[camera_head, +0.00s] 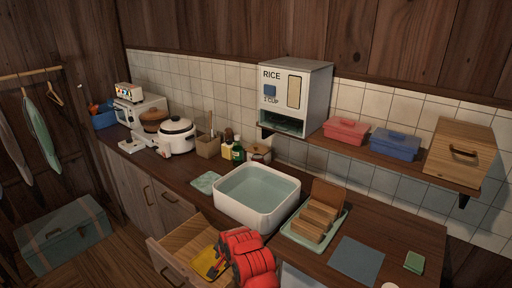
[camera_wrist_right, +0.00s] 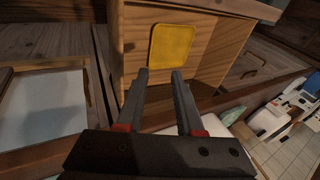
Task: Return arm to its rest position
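My right arm, with red covers, reaches over an open wooden drawer (camera_head: 180,246) below the counter in the head view. My right gripper (camera_wrist_right: 161,74) shows in the wrist view with its two dark fingers apart and nothing between them. A flat yellow square (camera_wrist_right: 171,47) lies in the drawer beyond the fingertips, apart from them; it also shows in the head view (camera_head: 206,264), partly hidden by my arm. My left gripper is not in view.
The counter holds a white basin (camera_head: 257,193), a rack of wooden boards (camera_head: 315,219) on a green tray, and a rice cooker (camera_head: 177,135). A shelf above carries a rice dispenser (camera_head: 296,88) and boxes. A teal chest (camera_head: 63,236) stands on the floor at left.

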